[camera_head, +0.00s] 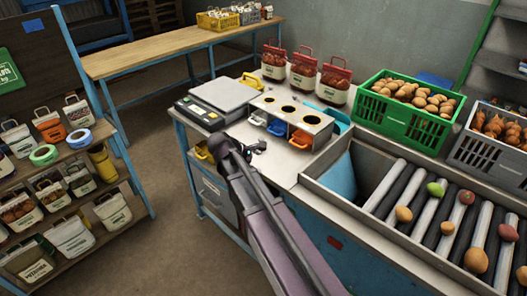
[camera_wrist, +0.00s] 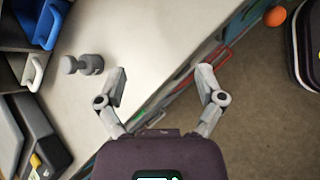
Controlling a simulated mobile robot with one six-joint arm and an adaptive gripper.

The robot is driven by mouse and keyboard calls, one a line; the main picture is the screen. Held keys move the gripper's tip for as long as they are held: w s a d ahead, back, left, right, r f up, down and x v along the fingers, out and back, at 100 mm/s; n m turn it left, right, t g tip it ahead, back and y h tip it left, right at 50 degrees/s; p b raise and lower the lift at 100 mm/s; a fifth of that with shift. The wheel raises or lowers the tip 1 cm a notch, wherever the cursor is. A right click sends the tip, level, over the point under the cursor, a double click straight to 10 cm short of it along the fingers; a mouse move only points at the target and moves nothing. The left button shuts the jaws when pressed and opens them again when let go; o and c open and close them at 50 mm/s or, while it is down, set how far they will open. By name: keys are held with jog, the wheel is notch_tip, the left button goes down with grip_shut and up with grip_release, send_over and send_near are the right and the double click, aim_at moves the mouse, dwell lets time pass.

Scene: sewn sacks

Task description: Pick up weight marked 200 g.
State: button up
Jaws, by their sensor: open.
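A small grey metal weight with a knob (camera_wrist: 82,64) lies on the pale tabletop (camera_wrist: 130,25) in the wrist view, left of my gripper (camera_wrist: 162,84). No marking on it is readable. My gripper is open and empty, its fingers spread wide near the table edge, apart from the weight. In the head view my gripper (camera_head: 243,148) is over the near left part of the table, in front of the holed box. I cannot pick out the weight for certain in the head view.
A flat scale (camera_head: 223,93) and a box with round holes and coloured handles (camera_head: 272,102) stand behind my gripper. Sacks with red tops (camera_head: 303,72), a green potato crate (camera_head: 400,118) and a roller conveyor (camera_head: 385,190) lie to the right. A shelf of sacks (camera_head: 70,150) stands left.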

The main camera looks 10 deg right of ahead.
jog(key=w+a+r+n+t+h+b, duration=0.2)
jog(key=w+a+n+t+h+b, duration=0.1)
jog(key=w+a+n, duration=0.4)
jog(key=shift+w+a+n+h, duration=0.3)
jog(key=shift+w+n+h, duration=0.1)
jog(key=shift+n, duration=0.3)
jog(key=shift+d, duration=0.1)
jog(key=shift+b+x, duration=1.8)
jog(key=shift+x, duration=2.4)
jog(key=shift+w+f, duration=0.1)
jog(key=shift+b+x, duration=1.05)
jog(key=shift+x, duration=1.5)
